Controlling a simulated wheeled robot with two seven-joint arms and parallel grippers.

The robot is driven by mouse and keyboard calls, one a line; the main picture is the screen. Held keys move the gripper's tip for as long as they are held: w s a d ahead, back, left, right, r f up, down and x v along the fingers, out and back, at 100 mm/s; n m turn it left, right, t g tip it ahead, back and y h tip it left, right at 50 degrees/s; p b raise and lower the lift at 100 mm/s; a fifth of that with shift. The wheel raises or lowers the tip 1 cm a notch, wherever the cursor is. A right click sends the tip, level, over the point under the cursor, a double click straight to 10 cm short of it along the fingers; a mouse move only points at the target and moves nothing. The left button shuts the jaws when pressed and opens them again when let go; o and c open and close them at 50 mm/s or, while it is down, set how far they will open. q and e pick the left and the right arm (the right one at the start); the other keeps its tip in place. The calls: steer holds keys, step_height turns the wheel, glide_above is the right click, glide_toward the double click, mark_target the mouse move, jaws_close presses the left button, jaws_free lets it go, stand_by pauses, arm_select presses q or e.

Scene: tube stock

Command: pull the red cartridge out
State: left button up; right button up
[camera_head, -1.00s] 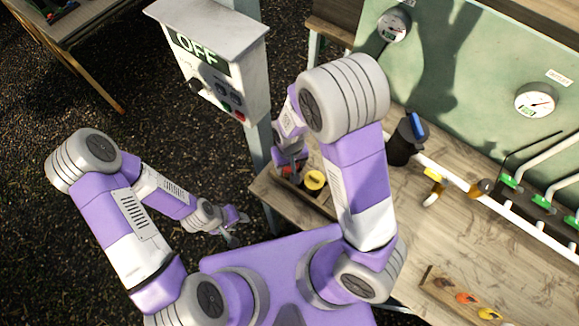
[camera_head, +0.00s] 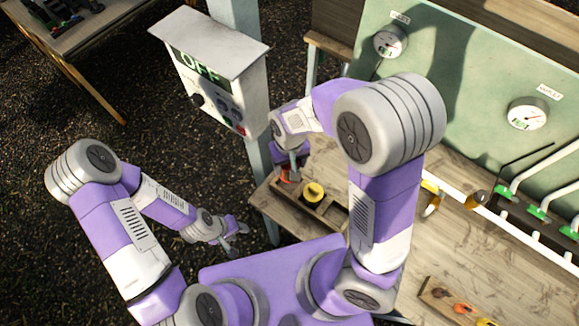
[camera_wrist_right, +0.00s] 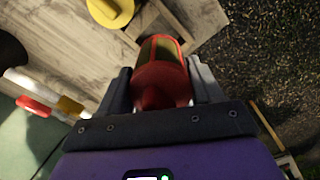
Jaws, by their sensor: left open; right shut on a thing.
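The red cartridge (camera_wrist_right: 160,85) is between the two fingers of my right gripper (camera_wrist_right: 160,92) in the right wrist view. It is red with an olive-green panel. In the head view only a small red part (camera_head: 285,176) shows below my right gripper (camera_head: 292,172), at the far left end of the wooden rack (camera_head: 330,217). My right gripper is shut on it. I cannot tell whether its lower end is clear of the rack. My left gripper (camera_head: 238,229) is open and empty, left of the rack, over the dark ground.
A grey control box (camera_head: 212,75) reading OFF stands on a post close behind my right gripper. White pipes (camera_head: 520,215) and a gauge panel (camera_head: 460,90) are to the right.

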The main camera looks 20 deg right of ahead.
steer(key=shift+r, duration=0.15)
steer(key=shift+r+p, duration=2.4)
steer(key=shift+r, duration=0.1)
steer(key=shift+f, duration=0.1)
